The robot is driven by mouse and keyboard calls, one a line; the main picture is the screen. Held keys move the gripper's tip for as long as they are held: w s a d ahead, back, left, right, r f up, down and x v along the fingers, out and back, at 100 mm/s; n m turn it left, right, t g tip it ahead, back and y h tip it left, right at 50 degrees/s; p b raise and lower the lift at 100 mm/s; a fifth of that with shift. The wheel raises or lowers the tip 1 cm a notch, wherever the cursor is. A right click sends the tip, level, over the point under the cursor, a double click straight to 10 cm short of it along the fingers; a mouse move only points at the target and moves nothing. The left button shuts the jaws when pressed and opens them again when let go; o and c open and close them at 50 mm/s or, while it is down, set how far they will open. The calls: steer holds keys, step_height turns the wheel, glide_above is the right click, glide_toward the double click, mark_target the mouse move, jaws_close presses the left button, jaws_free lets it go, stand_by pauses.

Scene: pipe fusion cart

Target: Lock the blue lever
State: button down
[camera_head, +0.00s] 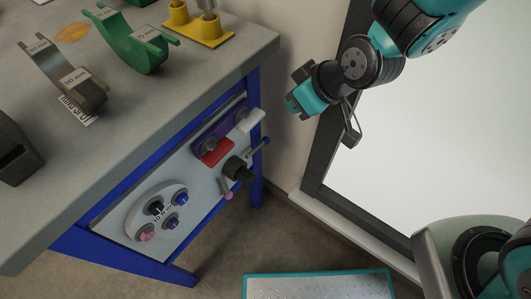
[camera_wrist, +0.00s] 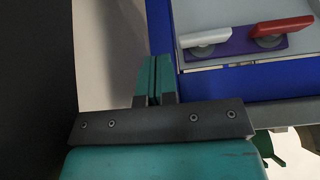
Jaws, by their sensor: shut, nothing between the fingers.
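The blue lever (camera_head: 261,144) is a thin arm with a blue tip. It sticks out up and right from a black hub (camera_head: 238,170) on the right part of the cart's control panel. A similar pink-tipped lever (camera_head: 227,190) points down from the same hub. My gripper (camera_head: 291,103) is in the air up and right of the blue lever, clear of it, near the wall. Its teal fingers are together and empty in the wrist view (camera_wrist: 155,79). The blue lever cannot be made out in the wrist view.
A red handle (camera_head: 217,152) and a white handle (camera_head: 250,121) sit on a purple plate beside the hub. Knobs (camera_head: 156,208) are at the panel's lower left. The grey tabletop (camera_head: 140,130) holds clamps above the panel. A dark frame (camera_head: 325,150) stands right of my gripper.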

step_height(320, 180, down, 9)
steer(key=w+a+n+t+b, duration=0.1)
steer(key=w+a+b, duration=0.1)
steer(key=b, duration=0.2)
glide_above(257, 148)
steer(key=w+d, duration=0.2)
steer(key=w, duration=0.1)
steer(key=f, duration=0.7)
steer(key=shift+s+d+f, duration=0.15)
steer(key=shift+s+f, duration=0.1)
steer(key=shift+d+f+b, duration=0.15)
steer(key=shift+f, duration=0.45)
steer(key=shift+d+f+b, duration=0.15)
steer(key=shift+f, duration=0.95)
